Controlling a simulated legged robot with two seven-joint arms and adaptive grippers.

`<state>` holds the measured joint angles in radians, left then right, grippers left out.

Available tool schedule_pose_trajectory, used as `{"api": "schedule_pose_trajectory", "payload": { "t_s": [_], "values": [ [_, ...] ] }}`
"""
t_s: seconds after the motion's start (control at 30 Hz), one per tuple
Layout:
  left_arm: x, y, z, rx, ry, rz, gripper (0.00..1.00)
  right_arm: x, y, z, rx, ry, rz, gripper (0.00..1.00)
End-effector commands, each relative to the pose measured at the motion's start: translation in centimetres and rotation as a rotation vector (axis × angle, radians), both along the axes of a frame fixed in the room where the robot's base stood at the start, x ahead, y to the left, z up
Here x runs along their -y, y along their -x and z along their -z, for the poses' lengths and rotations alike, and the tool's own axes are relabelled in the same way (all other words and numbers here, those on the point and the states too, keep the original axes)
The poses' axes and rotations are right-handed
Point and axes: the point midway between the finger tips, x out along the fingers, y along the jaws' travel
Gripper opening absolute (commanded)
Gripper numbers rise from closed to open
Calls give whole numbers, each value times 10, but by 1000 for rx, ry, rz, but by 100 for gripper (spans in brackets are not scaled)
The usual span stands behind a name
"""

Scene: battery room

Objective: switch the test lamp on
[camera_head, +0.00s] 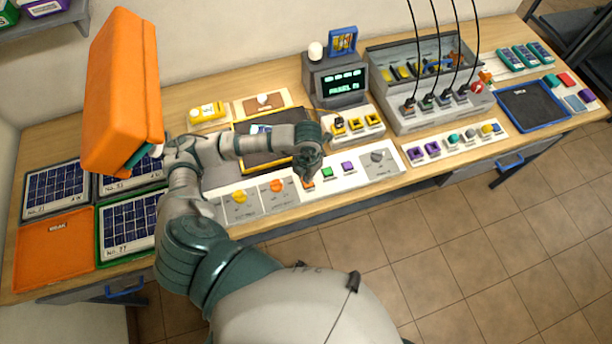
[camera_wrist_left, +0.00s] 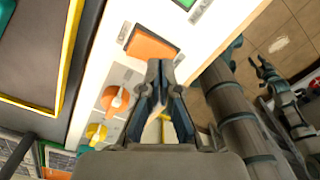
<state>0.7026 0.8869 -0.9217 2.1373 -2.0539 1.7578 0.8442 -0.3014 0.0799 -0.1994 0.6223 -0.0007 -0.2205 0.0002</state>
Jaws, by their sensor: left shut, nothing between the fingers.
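The white control panel (camera_head: 350,176) lies along the front edge of the bench. It carries a yellow knob (camera_head: 239,196), an orange knob (camera_head: 277,186), an orange square button (camera_wrist_left: 151,46), a green button (camera_head: 328,173), a purple button (camera_head: 347,166) and a grey knob (camera_head: 377,156). My left gripper (camera_head: 308,178) is shut and empty, pointing down at the orange button and partly covering it in the head view. In the wrist view its fingertips (camera_wrist_left: 160,66) overlap the button's lower edge; contact cannot be told. A white dome lamp (camera_head: 315,50) stands at the back; whether it is the test lamp is unclear.
A large orange box (camera_head: 122,95) stands tall at the left. A green-lettered display (camera_head: 343,86) and a grey cabled unit (camera_head: 430,100) stand behind the panel. Solar panels (camera_head: 52,190) and an orange tray (camera_head: 55,242) lie left. My other limbs show in the wrist view.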

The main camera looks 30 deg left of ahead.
Motion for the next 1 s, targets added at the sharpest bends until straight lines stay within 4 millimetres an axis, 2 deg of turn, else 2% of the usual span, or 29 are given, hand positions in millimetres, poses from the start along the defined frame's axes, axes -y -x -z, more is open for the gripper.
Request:
{"api": "schedule_pose_trajectory", "payload": {
  "t_s": [0.03, 0.5, 1.0],
  "values": [
    [0, 0, -8, 1, 0, 0, 0, 0, -1, -6, 1, 0, 0, 40],
    [0, 0, -49, 2, -1, 0, 0, 0, -3, -31, 4, 0, 0, 40],
    [0, 0, -51, 0, -1, 0, 0, 0, -2, -31, 4, 0, 0, 40]
  ]
}}
